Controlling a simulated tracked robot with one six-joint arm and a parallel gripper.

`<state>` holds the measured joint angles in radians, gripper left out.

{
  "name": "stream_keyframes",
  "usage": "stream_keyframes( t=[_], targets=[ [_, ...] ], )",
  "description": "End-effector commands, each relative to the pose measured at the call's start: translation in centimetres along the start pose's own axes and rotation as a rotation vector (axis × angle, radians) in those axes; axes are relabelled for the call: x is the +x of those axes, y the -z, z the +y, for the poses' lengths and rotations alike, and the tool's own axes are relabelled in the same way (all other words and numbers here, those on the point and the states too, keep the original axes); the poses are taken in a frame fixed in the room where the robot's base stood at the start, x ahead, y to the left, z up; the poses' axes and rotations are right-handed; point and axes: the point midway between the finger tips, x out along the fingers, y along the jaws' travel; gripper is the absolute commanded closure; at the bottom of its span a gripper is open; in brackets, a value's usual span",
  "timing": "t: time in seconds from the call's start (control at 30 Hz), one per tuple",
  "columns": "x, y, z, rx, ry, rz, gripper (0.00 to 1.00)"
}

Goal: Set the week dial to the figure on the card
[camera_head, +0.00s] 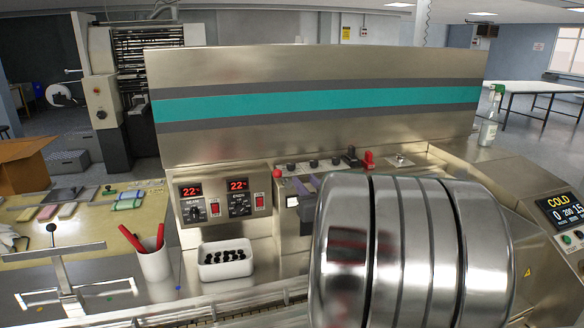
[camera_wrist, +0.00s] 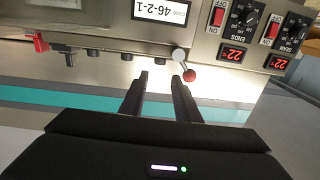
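A white card (camera_wrist: 162,10) on the machine front appears upside down in the wrist view; its figures seem to read 46-2-1. Several small dark knobs stand in a row along the machine's ledge, among them one in the head view (camera_head: 313,163) and one in the wrist view (camera_wrist: 126,56). I cannot tell which is the week dial, and no dial setting is legible. My gripper (camera_wrist: 160,76) is open and empty, its two black fingers apart. A grey-and-red ball-ended lever (camera_wrist: 189,75) shows close beside the right finger.
Red heater displays (camera_head: 191,190) read 22, with knobs and red switches beside them. A red clamp (camera_head: 370,160) is on the ledge. A white tray (camera_head: 225,272) of dark pieces and a white cup (camera_head: 154,263) stand lower left. A large shiny rounded metal shape hides the machine's lower right.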

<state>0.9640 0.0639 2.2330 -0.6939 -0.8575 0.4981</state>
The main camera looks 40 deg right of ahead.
Motion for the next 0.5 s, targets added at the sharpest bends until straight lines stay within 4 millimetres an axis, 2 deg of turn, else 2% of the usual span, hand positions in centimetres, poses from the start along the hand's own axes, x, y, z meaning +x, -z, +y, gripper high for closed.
stream_keyframes(
  t=[0.17, 0.5],
  targets=[
    [1.6, -0.1, 0.0, 0.001, 0.000, -0.001, 0.71],
    [6.2, -0.1, -0.1, 0.001, 0.001, -0.001, 0.71]
  ],
)
